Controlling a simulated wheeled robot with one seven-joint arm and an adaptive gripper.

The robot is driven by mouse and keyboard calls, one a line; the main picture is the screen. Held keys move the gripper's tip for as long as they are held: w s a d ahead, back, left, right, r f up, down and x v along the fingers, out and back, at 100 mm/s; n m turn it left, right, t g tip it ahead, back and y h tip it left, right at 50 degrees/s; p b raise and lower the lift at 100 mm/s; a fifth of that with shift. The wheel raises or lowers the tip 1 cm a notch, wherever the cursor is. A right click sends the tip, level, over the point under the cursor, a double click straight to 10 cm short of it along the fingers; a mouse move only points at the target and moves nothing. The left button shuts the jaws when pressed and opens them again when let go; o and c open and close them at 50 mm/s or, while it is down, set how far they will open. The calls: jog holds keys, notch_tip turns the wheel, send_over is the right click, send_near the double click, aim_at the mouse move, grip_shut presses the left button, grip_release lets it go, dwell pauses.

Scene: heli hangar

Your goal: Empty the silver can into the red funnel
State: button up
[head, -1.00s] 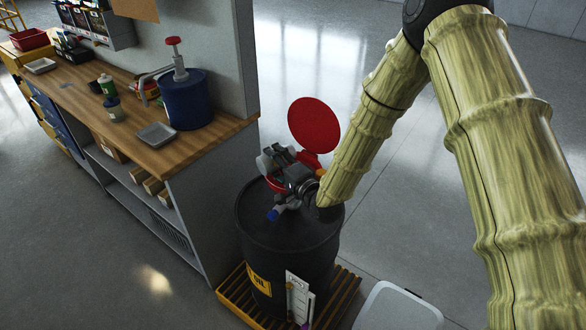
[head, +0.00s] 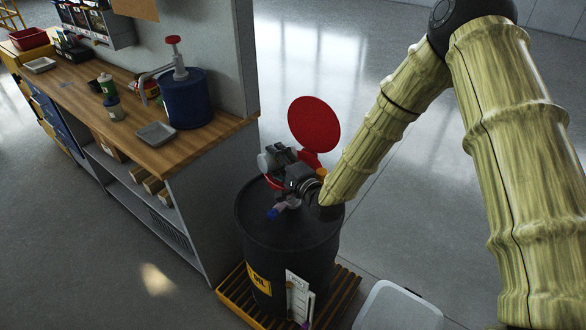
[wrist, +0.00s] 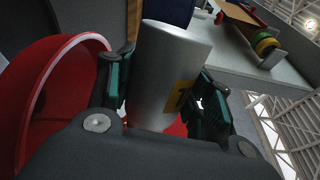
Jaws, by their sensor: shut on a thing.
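The silver can (head: 264,162) is held over the red funnel (head: 271,184) on top of a black drum (head: 285,242). It looks tipped well over in the head view; its mouth and contents cannot be made out. My gripper (head: 279,163) is shut around the can's side. In the wrist view the silver can (wrist: 170,65), with a yellow label, sits between the green-padded fingers of my gripper (wrist: 163,92). The funnel's round red lid (head: 314,124) stands open behind. Most of the funnel's bowl is hidden by the can and my gripper.
The drum stands on a yellow slatted pallet (head: 231,300). Left of it is a wooden workbench (head: 115,130) with a blue pump container (head: 182,100), a grey tray (head: 156,134) and bottles. A pale bin (head: 398,308) is at the front right. The floor behind is open.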

jog(key=shift+w+d+f+m+b, duration=0.25)
jog(key=shift+f+m+b, duration=0.15)
jog(key=shift+m, duration=0.6)
jog(key=shift+d+f, duration=0.1)
jog(key=shift+w+d+r+m, duration=0.15)
jog(key=shift+d+r+m, duration=0.2)
jog(key=shift+m, duration=0.55)
jog(key=shift+w+d+r+m, duration=0.15)
jog(key=shift+r+m, duration=0.35)
jog(key=shift+r, duration=0.15)
jog(key=shift+w+d+r+m, duration=0.1)
jog(key=shift+r+m, duration=0.4)
jog(key=shift+r, duration=0.1)
jog(key=shift+d+f+m, duration=0.1)
jog(key=shift+m, duration=0.2)
jog(key=m+b, duration=0.1)
jog(key=w+d+m+b, duration=0.1)
jog(key=m, duration=0.1)
jog(key=shift+d+r, duration=0.15)
jog(key=shift+r, duration=0.15)
jog(key=shift+w+r+b, duration=0.1)
jog(key=shift+r+b, duration=0.05)
jog(key=shift+b, duration=0.15)
jog(key=shift+r, duration=0.1)
